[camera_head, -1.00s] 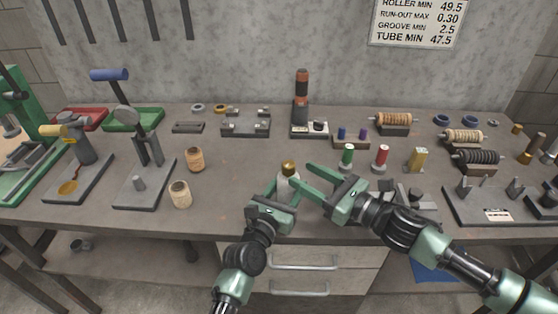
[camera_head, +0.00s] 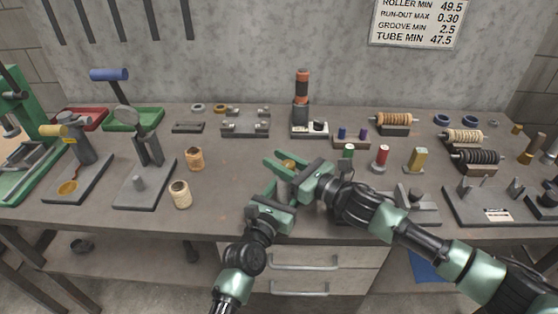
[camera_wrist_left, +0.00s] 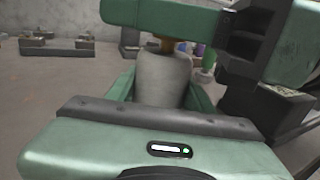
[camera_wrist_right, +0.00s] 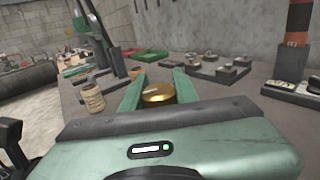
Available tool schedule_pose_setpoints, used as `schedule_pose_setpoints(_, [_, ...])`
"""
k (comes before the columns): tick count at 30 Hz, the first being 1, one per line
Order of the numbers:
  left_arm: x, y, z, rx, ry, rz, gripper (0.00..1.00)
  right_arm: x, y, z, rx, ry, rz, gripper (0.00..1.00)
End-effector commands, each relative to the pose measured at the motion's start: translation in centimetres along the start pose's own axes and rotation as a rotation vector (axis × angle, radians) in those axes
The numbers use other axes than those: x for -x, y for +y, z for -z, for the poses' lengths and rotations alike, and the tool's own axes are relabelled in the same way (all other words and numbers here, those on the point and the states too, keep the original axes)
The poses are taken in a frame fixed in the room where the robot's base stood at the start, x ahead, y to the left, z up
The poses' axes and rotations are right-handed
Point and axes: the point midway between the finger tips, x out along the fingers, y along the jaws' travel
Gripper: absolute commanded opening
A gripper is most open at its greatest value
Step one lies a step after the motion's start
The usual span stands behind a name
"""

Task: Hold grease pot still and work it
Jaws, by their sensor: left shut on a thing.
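The grease pot is a pale grey pot with a brass cap. My left gripper (camera_head: 273,200) is shut on the pot's body (camera_wrist_left: 163,80), which stands upright between its fingers in the left wrist view. My right gripper (camera_head: 283,163) is above it, its fingers apart on either side of the brass cap (camera_wrist_right: 158,95). The cap also shows in the head view (camera_head: 289,163). The right gripper and its arm hide much of the pot from the head camera.
Two tan cylinders (camera_head: 181,194) stand left of the pot, beside a grey lever stand (camera_head: 141,187). A green-topped spool (camera_head: 347,151), a red spool (camera_head: 381,158) and a brass block (camera_head: 417,159) stand to the right. The bench between the cylinders and pot is clear.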

Motion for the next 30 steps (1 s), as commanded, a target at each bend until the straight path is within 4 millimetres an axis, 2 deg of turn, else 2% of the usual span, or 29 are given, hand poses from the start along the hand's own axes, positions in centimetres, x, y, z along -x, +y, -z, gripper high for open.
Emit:
schedule_pose_setpoints(1, [0.0, 0.0, 0.0, 0.000, 0.000, 0.000, 0.00, 0.0, -0.1, 0.0, 0.000, 0.000, 0.001, 0.04])
schedule_pose_setpoints(2, [0.0, 0.0, 0.0, 0.000, 0.000, 0.000, 0.00, 0.0, -0.1, 0.0, 0.000, 0.000, 0.001, 0.00])
schedule_pose_setpoints(14, [0.0, 0.0, 0.0, 0.000, 0.000, 0.000, 0.00, -0.1, 0.1, 0.1, -0.004, 0.000, 0.059, 0.00])
schedule_pose_setpoints(20, [0.0, 0.0, 0.0, -0.001, 0.000, 0.001, 0.00, -0.1, -0.2, 0.2, -0.006, 0.001, 0.189, 0.00])
schedule_pose_setpoints(30, [0.0, -0.1, 0.0, -0.001, 0.000, 0.002, 0.00, 0.2, -1.2, 0.1, -0.005, 0.000, 0.506, 0.00])
